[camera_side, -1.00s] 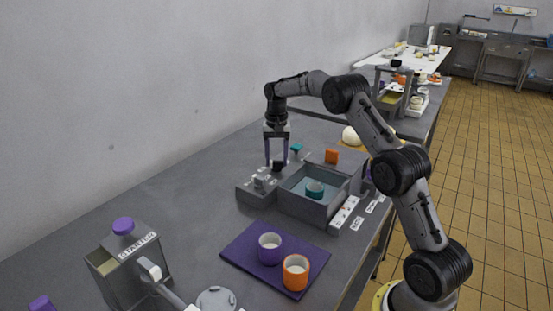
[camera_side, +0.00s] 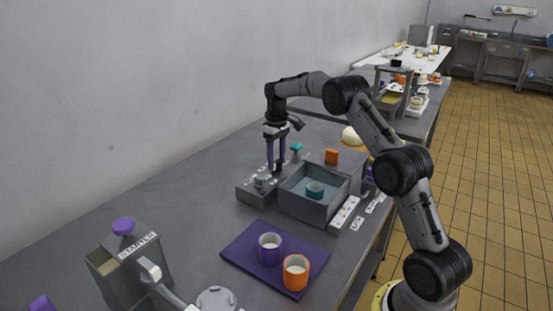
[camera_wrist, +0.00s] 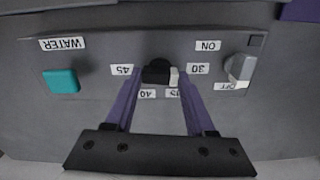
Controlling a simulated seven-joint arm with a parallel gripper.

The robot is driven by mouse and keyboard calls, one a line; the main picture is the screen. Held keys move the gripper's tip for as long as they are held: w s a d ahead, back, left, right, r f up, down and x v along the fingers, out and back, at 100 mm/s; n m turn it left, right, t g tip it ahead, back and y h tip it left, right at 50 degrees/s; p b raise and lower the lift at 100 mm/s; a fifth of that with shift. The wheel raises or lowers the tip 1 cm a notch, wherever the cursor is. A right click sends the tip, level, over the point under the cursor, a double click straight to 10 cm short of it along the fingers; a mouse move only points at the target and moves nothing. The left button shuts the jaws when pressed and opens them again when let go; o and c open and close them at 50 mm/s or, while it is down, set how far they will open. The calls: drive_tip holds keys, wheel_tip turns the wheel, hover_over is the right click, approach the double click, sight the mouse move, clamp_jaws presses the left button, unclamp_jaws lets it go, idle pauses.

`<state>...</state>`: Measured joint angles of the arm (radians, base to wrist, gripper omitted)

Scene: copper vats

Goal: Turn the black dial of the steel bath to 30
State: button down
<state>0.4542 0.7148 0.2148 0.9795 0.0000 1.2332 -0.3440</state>
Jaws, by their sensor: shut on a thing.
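The steel bath (camera_side: 312,205) is a grey open box with a control panel (camera_side: 247,190) at its left. In the wrist view the black dial (camera_wrist: 157,66) sits on this panel (camera_wrist: 100,110) among the labels 45, 30, 15 and one that reads like 40, seen upside down. The dial's white mark (camera_wrist: 174,76) points right, towards the 30 label (camera_wrist: 197,69) and slightly to the 15 side. My gripper (camera_wrist: 157,78) is shut on the dial, with one purple finger on each side. In the side view my gripper (camera_side: 277,168) points straight down, and its fingers hide most of the dial.
A teal WATER button (camera_wrist: 61,81) and an ON/OFF lever (camera_wrist: 240,68) flank the dial. A purple mat (camera_side: 240,250) with a purple cup (camera_side: 270,247) and an orange cup (camera_side: 296,272) lies in front.

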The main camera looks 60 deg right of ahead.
sight(277, 161)
drive_tip(key=shift+r+n, duration=0.15)
drive_tip(key=shift+n, duration=0.35)
drive_tip(key=shift+c, duration=1.2)
unclamp_jaws()
wheel_tip(277, 161, up, 14)
drive_tip(key=shift+f, duration=0.2)
